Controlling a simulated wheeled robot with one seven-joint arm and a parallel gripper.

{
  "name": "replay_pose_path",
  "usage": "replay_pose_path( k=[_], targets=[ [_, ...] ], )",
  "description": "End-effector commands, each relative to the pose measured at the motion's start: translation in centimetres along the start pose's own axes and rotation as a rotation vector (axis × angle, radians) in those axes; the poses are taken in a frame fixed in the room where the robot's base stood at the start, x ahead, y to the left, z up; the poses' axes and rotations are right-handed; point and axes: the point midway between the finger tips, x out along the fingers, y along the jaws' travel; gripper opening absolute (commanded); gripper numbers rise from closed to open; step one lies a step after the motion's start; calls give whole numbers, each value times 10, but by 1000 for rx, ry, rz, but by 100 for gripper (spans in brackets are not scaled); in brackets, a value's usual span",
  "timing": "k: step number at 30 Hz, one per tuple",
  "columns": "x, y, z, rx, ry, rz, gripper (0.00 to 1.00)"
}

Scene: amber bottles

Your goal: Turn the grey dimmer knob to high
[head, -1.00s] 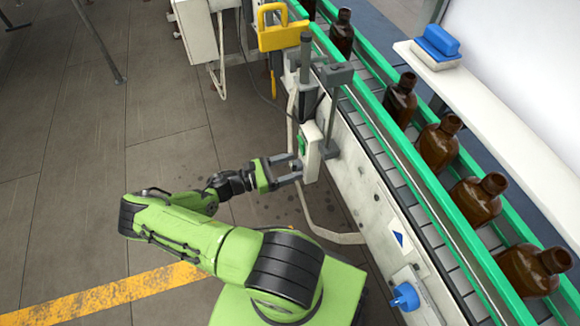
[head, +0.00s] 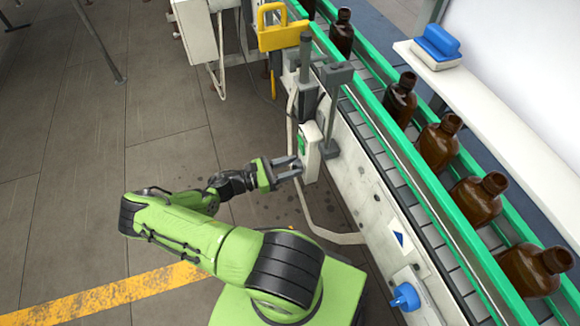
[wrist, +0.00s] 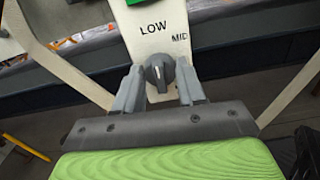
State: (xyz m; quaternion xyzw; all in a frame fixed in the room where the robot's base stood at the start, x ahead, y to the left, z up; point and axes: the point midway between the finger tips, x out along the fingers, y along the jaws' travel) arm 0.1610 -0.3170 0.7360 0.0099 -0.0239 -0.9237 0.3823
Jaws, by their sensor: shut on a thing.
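The grey dimmer knob (wrist: 160,74) sits on a white panel (wrist: 148,18) marked LOW and MID in the wrist view. A pale mark on the knob faces up, roughly toward LOW; no HIGH label shows. My gripper (wrist: 158,88) has one finger on each side of the knob and is shut on it. In the head view my gripper (head: 297,167) reaches the white control box (head: 310,152) on the conveyor's side; the knob cannot be made out there.
A green part (head: 301,143) is on the box above the knob. A grey post and clamp (head: 334,100) stand close by. Brown bottles (head: 437,145) line the green-railed conveyor. A blue knob (head: 405,296) is farther along its side. Open floor lies to the left.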

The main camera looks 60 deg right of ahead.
Motion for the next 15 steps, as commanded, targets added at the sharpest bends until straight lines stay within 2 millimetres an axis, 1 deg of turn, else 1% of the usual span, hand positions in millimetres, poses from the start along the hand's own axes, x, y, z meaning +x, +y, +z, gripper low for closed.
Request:
replay_pose_path(
  k=[8,15],
  targets=[
    [0,0,-1,186,0,-1,9],
    [0,-1,-2,412,1,-1,9]
  ],
)
